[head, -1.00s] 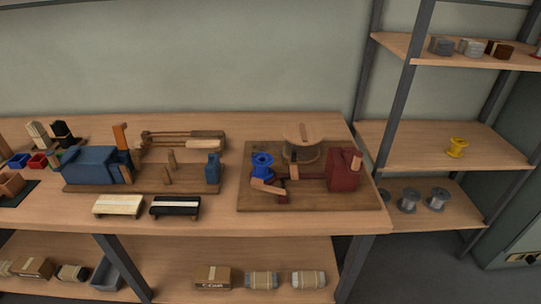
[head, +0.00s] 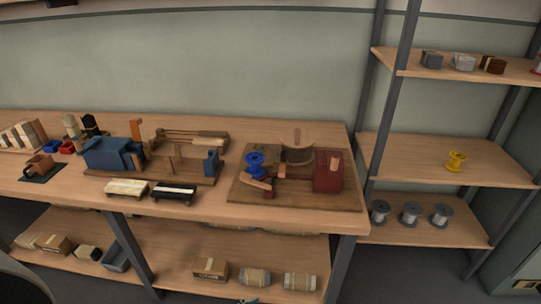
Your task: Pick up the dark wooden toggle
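I cannot single out a dark wooden toggle for certain. The right-hand wooden board (head: 333,200) on the bench carries a red block-shaped machine (head: 328,172), a blue spool (head: 255,165) and a round wooden disc (head: 297,138). Small wooden levers sit beside the spool, one light (head: 257,184) and one dark reddish-brown (head: 269,189). These are too small to identify surely. Neither of my grippers shows clearly in the head view.
The left board has a blue machine (head: 113,153) and wooden pegs. Two brushes, one cream (head: 127,188) and one black (head: 174,193), lie in front. A yellow spool (head: 456,161) and several grey spools stand on the right rack.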

